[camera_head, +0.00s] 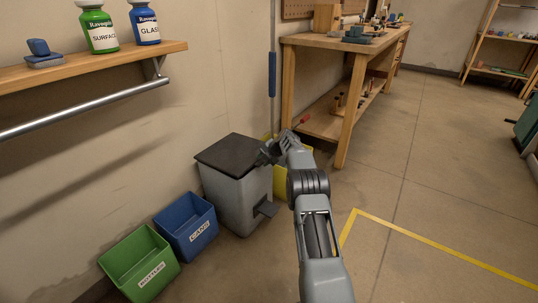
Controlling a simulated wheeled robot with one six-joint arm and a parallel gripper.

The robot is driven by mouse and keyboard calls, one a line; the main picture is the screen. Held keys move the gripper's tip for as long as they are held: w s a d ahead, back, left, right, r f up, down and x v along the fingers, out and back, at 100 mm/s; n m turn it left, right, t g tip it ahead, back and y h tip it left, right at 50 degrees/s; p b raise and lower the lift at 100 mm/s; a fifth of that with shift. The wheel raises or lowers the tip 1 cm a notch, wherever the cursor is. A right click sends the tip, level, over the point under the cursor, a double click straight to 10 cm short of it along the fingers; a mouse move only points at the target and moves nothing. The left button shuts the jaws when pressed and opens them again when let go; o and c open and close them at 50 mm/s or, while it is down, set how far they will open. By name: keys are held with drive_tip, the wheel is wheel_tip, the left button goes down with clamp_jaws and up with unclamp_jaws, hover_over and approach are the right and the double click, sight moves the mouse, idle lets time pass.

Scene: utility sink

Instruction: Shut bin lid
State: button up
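The grey bin (235,198) stands on the floor against the wall, left of the middle of the view. Its dark lid (230,155) lies flat across the top and looks down, though any small gap at the rim is too fine to tell. A dark pedal (266,209) sticks out at the bin's lower front. My gripper (265,157) is at the lid's right edge, touching or very close to it. The fingers are dark and small against the lid, so I cannot tell whether they are open or shut.
A blue crate (188,224) and a green crate (139,262) stand left of the bin. A yellow object (280,181) is partly hidden behind my arm. A wooden workbench (335,42) stands behind. A shelf with a rail (85,109) is at upper left.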

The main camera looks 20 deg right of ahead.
drive_tip(key=p+v, duration=0.3)
drive_tip(key=v, duration=1)
drive_tip(key=shift+s+a+r, duration=0.1)
drive_tip(key=shift+r, duration=0.05)
drive_tip(key=s+a+r+m+g+h+p, duration=0.1)
drive_tip(key=s+a+r+m+p, duration=0.3)
drive_tip(key=r+p, duration=0.45)
drive_tip(key=s+a+r+m+p, duration=0.3)
drive_tip(key=s+a+r+p, duration=0.15)
drive_tip(key=r, duration=0.65)
drive_tip(key=s+a+r+m+g+h+p, duration=0.1)
drive_tip(key=s+a+r+m+p, duration=0.3)
drive_tip(key=r+p, duration=0.4)
drive_tip(key=s+a+r+m+h+p, duration=0.1)
drive_tip(key=s+a+r+m+p, duration=0.2)
drive_tip(key=s+r+m+p, duration=0.4)
drive_tip(key=s+a+r+m+h+p, duration=0.1)
drive_tip(key=s+a+r+m+p, duration=0.2)
drive_tip(key=s, duration=1.5)
wheel_tip(320, 180, up, 8)
drive_tip(key=m+p, duration=0.3)
drive_tip(key=p, duration=0.5)
drive_tip(key=shift+s+f+m+g, duration=0.15)
drive_tip(key=shift+s+m+g, duration=0.1)
drive_tip(key=shift+m+g, duration=0.15)
drive_tip(key=shift+a, duration=0.15)
